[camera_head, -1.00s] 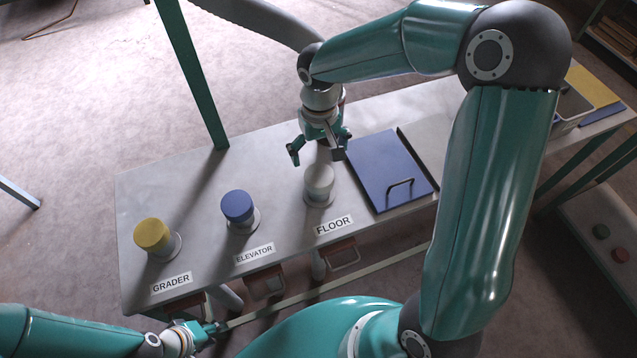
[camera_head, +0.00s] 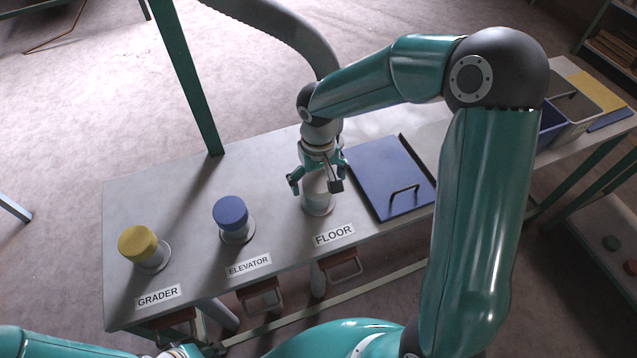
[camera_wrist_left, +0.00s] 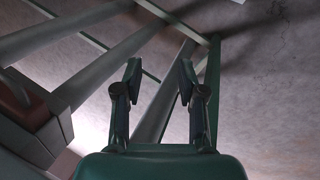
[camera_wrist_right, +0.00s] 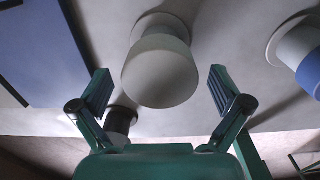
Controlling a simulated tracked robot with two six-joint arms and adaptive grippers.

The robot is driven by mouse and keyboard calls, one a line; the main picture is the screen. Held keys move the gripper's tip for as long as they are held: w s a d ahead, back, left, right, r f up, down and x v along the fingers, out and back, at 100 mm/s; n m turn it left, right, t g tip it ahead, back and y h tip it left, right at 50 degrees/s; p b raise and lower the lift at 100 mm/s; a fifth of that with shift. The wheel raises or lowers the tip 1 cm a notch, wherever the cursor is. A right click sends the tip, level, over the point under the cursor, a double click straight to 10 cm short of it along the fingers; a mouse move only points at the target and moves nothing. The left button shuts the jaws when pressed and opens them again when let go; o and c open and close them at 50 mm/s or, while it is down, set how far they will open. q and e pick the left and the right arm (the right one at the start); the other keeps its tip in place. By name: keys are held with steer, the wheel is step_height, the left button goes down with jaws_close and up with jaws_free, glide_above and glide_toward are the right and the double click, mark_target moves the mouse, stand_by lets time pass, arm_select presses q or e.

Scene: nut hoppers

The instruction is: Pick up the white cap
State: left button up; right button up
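The white cap (camera_head: 315,190) sits on a round spout on the bench above the FLOOR label, partly hidden by my right gripper. In the right wrist view the cap (camera_wrist_right: 160,72) is between and beyond the fingertips, with a gap on each side. My right gripper (camera_head: 315,184) points down over the cap, open, with its fingers on either side; it also shows in the right wrist view (camera_wrist_right: 160,84). I see no contact. My left gripper (camera_wrist_left: 160,72) is open and empty beneath the bench level; in the head view it is mostly cut off at the bottom edge.
A blue cap (camera_head: 230,212) stands above the ELEVATOR label and a yellow cap (camera_head: 137,243) above the GRADER label. A blue lid (camera_head: 385,175) with a black handle lies right of the white cap. Red-handled slides (camera_head: 340,268) hang below the front edge. Bins (camera_head: 575,110) stand at the far right.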

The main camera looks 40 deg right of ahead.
steer(key=c, duration=0.9)
steer(key=shift+r, duration=0.1)
